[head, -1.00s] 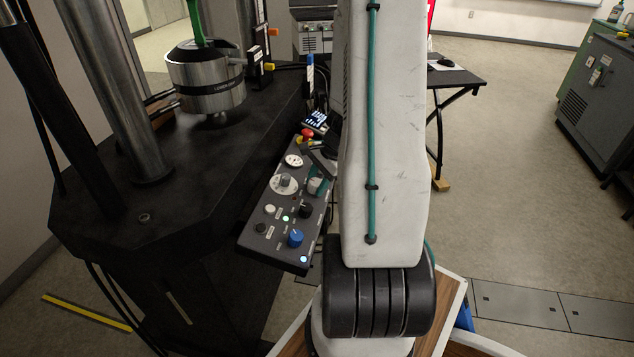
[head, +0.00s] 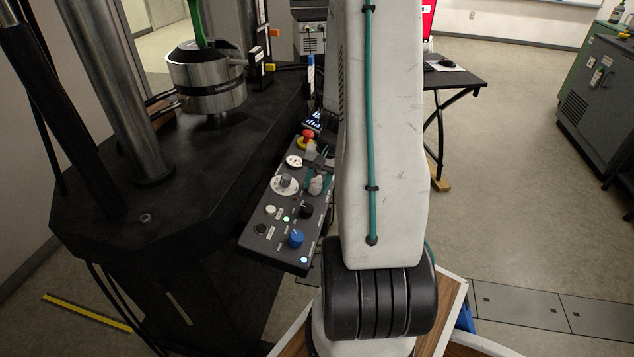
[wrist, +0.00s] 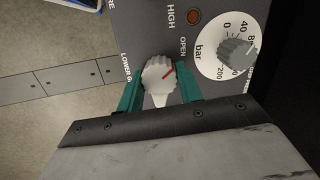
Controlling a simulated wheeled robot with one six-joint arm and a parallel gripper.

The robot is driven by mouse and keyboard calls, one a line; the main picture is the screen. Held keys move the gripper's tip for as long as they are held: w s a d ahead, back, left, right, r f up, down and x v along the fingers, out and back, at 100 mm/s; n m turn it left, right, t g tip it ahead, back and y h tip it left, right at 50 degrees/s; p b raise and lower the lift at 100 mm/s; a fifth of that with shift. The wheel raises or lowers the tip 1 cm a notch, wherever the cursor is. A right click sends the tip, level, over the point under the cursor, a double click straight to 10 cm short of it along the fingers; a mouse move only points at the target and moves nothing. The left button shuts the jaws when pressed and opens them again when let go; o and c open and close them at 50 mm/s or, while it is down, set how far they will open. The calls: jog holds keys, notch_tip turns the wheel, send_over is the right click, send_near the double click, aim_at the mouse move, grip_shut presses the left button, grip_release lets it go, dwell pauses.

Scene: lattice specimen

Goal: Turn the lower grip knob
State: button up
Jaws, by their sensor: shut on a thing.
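The lower grip knob (wrist: 154,73) is light grey with a red pointer line and shows in the wrist view beside a label starting "LOWER G". Its red line points up and right, roughly toward the word OPEN. My gripper (wrist: 158,86) has its two green fingers on either side of the knob, shut on it. In the head view the pale knob (head: 316,186) is near the right edge of the sloped control panel (head: 254,240), with my gripper partly hidden by my arm.
A pressure dial with a grey knob (wrist: 236,54) is close beside the gripper. The panel also carries a blue knob (head: 296,239), a black knob (head: 306,211) and a red button (head: 308,134). A black machine table (head: 190,215) stands to the left.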

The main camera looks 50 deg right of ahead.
jog(key=shift+n, duration=0.6)
jog(key=o, duration=1)
jog(key=shift+v, duration=3.95)
jog(key=shift+w+a, duration=0.1)
